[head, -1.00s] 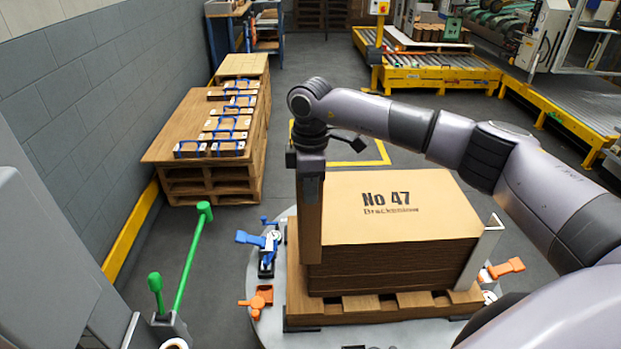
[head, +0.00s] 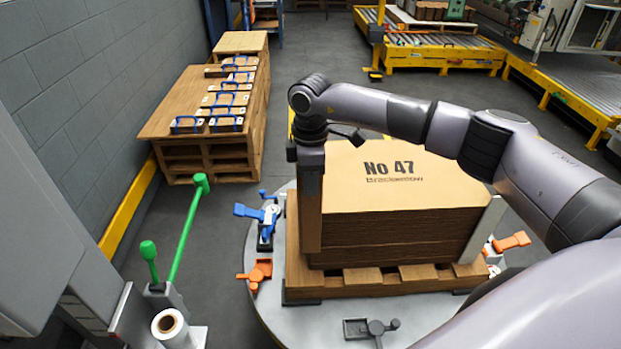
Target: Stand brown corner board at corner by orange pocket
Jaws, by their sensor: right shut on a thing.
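The brown corner board (head: 311,216) hangs upright at the front left corner of the stack of brown sheets (head: 400,235) marked No 47. My right gripper (head: 311,160) is shut on its upper end. The board's lower end is a little above the pallet (head: 360,284); whether it touches the stack I cannot tell. An orange pocket (head: 258,273) sits on the round grey plate (head: 300,325), just left of the pallet's front left corner. Another orange piece (head: 512,241) is at the right. My left gripper is not in view.
A white corner board (head: 485,230) stands at the stack's front right corner. A blue pocket piece (head: 262,216) is left of the stack, and a grey one (head: 370,328) in front. A green-handled lever (head: 187,230) rises at the left. Pallets (head: 205,165) stand by the wall.

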